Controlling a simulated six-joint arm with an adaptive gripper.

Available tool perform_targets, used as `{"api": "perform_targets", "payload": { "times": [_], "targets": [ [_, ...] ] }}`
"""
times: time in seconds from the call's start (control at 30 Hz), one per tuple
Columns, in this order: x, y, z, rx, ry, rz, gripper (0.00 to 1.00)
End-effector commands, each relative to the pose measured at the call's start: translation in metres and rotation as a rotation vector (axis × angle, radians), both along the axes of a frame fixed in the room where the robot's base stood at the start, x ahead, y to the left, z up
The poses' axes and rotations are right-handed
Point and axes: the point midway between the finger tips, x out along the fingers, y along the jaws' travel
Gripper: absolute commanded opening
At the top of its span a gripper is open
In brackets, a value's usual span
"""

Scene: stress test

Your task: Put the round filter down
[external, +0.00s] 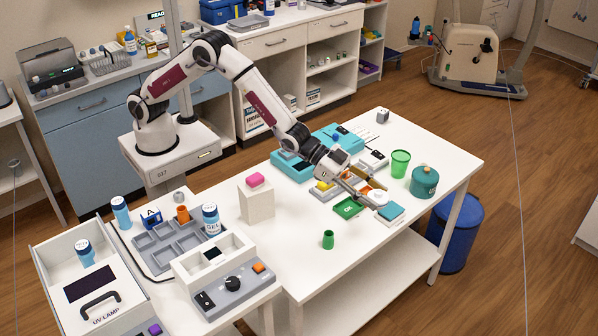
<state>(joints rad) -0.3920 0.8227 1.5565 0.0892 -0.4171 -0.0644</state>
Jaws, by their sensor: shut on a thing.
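My gripper (369,199) is over the right part of the white table, with its fingers reaching down to the right. It is shut on a small white round piece, which looks like the round filter (379,197). The filter is at the fingertips, just above or at a teal and white block (391,211); I cannot tell whether they touch. A green square tray (348,208) with a pale mark lies just left of the fingers. The fingers are small here and partly hide what is behind them.
A green cup (400,163) and a teal lidded pot (424,182) stand close behind and right of my gripper. A white block with a pink top (257,199) stands to the left. The table's front right is clear.

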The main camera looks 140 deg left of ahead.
Motion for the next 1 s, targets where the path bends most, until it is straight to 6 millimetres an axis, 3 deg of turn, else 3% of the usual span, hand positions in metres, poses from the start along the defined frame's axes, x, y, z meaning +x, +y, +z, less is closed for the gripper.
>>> {"api": "perform_targets", "payload": {
  "times": [0.53,1.0],
  "targets": [
    [-0.026,0.03,-0.036,0.001,0.002,0.14,0.25],
    [-0.026,0.028,-0.036,0.002,0.0,0.122,0.25]
  ]
}}
